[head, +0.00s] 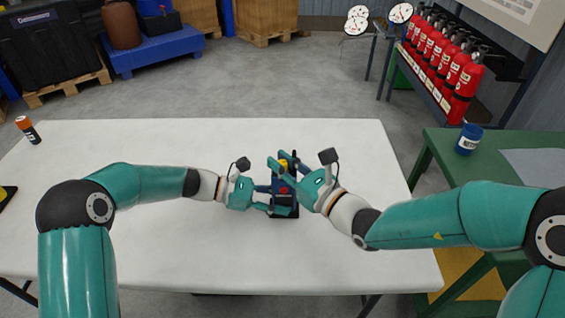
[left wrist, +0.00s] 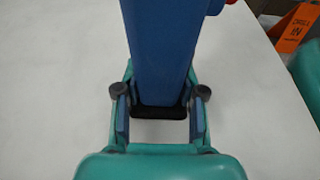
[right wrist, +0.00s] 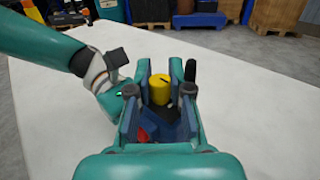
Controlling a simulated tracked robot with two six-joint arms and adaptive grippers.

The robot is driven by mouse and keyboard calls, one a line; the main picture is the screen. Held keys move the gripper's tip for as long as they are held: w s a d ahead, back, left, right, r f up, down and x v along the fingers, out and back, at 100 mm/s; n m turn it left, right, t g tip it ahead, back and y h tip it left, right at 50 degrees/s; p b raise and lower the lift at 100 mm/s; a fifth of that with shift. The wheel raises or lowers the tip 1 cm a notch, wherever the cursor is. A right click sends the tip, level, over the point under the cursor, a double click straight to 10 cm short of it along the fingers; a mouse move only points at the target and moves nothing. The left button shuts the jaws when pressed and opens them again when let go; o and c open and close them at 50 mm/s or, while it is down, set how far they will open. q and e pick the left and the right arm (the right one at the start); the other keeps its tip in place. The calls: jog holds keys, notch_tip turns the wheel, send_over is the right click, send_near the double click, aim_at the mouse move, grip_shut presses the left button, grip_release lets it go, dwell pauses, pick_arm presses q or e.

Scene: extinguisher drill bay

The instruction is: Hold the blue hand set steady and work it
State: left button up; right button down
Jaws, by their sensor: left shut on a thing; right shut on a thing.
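The blue hand set (head: 284,190) is upright over the middle of the white table, with a yellow knob (head: 284,163) on top and a red part on its side. My left gripper (head: 263,200) is shut on its blue body, which shows between the fingers in the left wrist view (left wrist: 162,55). My right gripper (head: 281,164) is at the top; in the right wrist view its fingers stand on either side of the yellow knob (right wrist: 161,90), shut on it. A black stub (right wrist: 190,70) rises beside the knob. Whether the base touches the table is unclear.
The white table (head: 150,250) is mostly bare. A blue can (head: 468,139) stands on the green table (head: 437,160) at the right. Red extinguishers (head: 466,90) line a rack behind.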

dwell(0.3)
jog(key=c, duration=1)
grip_release()
jog(key=shift+c, duration=0.2)
jog(key=v, duration=1.2)
pick_arm(q)
jog(key=o, duration=0.9)
jog(key=shift+o, duration=0.2)
